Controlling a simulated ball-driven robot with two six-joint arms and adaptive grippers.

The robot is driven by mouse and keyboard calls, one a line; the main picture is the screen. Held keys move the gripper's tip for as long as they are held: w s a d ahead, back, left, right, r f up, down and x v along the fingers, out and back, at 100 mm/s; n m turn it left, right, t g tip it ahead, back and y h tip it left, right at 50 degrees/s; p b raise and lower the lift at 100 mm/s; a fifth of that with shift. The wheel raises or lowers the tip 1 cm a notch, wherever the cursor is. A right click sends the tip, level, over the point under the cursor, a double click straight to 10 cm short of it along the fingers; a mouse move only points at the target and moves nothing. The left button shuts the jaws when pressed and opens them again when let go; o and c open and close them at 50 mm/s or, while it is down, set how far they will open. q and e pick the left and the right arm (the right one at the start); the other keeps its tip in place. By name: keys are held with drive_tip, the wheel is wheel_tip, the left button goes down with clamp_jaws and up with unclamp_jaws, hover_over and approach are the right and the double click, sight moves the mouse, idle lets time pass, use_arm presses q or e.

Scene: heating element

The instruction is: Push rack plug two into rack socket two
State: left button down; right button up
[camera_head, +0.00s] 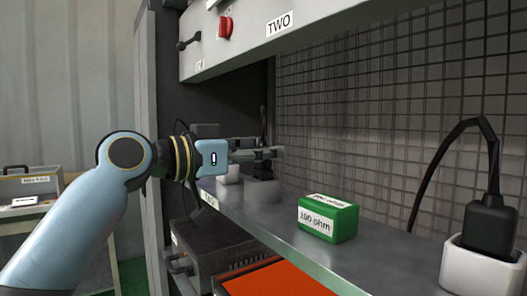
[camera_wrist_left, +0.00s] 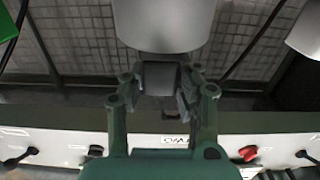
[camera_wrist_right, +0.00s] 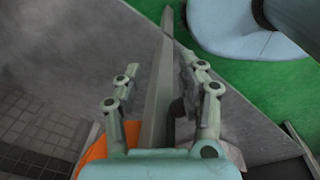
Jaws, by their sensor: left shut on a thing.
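My left gripper (camera_head: 270,153) reaches in over the shelf in the head view. Its fingers are shut on the black rack plug (camera_head: 262,170), with a dark cable rising behind it. The plug is upright, directly over a grey round socket (camera_head: 263,192) on the shelf; I cannot tell how far it is in. In the left wrist view the fingers (camera_wrist_left: 160,85) close on the dark plug (camera_wrist_left: 160,77), against the pale grey socket (camera_wrist_left: 165,25). A "TWO" label (camera_head: 209,199) is on the shelf edge. My right gripper (camera_wrist_right: 157,75) is open and empty, outside the head view.
A green "100 ohm" block (camera_head: 328,219) stands on the shelf (camera_head: 390,255). A white socket with a black plug (camera_head: 488,228) stands at the near right, its cable arching up. A panel with a red knob (camera_head: 225,27) hangs above.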

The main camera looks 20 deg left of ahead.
use_arm(q)
drive_tip(key=shift+f+b, duration=0.65)
drive_tip(key=shift+f, duration=0.15)
drive_tip(key=c, duration=0.9)
unclamp_jaws()
drive_tip(key=shift+c, duration=0.2)
drive_tip(key=v, duration=1.2)
drive_tip(key=shift+a, duration=0.1)
